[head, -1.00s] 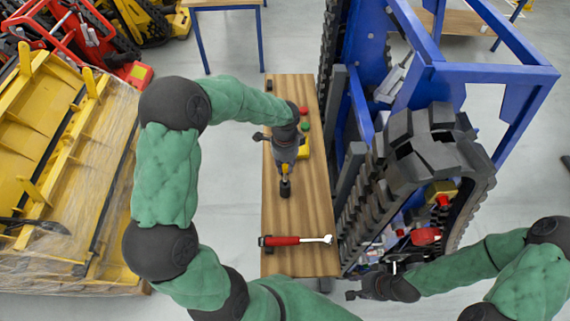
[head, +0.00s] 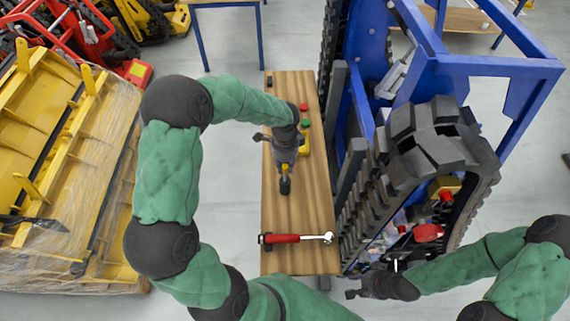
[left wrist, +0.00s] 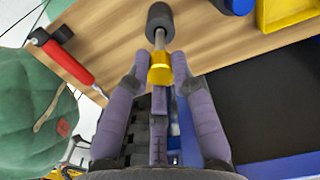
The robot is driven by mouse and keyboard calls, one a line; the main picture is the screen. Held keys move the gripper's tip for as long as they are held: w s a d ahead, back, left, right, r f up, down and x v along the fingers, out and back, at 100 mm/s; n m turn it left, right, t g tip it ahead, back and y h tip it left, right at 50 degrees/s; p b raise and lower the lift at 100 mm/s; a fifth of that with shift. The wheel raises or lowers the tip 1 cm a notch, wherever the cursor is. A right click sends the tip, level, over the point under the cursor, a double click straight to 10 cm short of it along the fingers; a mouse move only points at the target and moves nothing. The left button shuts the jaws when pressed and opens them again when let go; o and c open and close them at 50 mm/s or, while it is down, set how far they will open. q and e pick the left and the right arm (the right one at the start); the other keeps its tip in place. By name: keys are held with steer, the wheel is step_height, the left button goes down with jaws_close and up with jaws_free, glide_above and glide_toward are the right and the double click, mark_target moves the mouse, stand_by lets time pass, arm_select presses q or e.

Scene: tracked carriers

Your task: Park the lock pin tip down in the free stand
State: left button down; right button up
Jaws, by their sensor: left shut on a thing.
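My left gripper (head: 285,172) is over the wooden bench (head: 304,190), shut on the lock pin (left wrist: 160,72). The pin shows a yellow collar between the fingertips (left wrist: 160,60) and a grey shaft. A black cylinder (left wrist: 160,16) lies at the far end of that shaft; it also shows in the head view (head: 285,186). I cannot tell whether this cylinder is part of the pin or a stand on the bench. The pin's tip cannot be made out. My right gripper (head: 352,294) is low at the right of the bench, its fingers too small to judge.
A red-handled wrench (head: 290,239) lies across the bench's near end. Red and green items (head: 305,122) and a yellow box (head: 304,144) are beside my left gripper. A tracked carrier (head: 430,145) with a blue frame stands close on the right. Bare bench lies between gripper and wrench.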

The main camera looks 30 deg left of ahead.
mark_target(285, 181)
arm_select(q)
steer(key=shift+f+b, duration=2.1)
steer(key=shift+f, duration=1.15)
steer(key=c, duration=1)
jaws_free()
steer(key=shift+r, duration=0.15)
step_height(285, 181, up, 12)
steer(key=shift+f, duration=0.1)
